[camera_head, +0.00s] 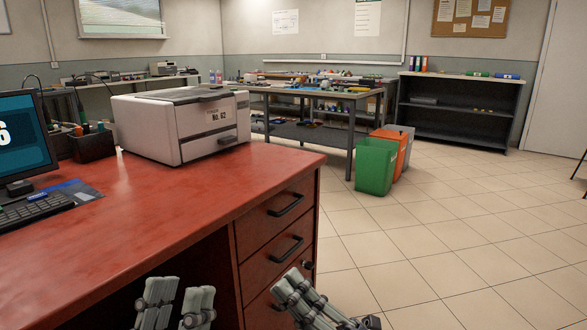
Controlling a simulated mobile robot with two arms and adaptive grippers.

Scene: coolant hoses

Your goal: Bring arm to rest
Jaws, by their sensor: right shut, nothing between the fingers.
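My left gripper (178,300) shows at the bottom edge of the head view, in front of the red desk (170,215). Its two grey fingers stand upright with a gap between them, and nothing shows in the gap. My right gripper (292,286) is to its right, near the desk's drawers (275,235). Its fingers are shut together, empty, and tilt up to the left. Both grippers are low, below the desk top in the picture. The rest of both arms is mostly out of frame.
A white printer (180,125), a monitor (22,135) and a keyboard (35,208) are on the desk. A green bin (375,166) and an orange bin (400,150) stand by a cluttered workbench (335,94). The tiled floor (450,235) at right is clear.

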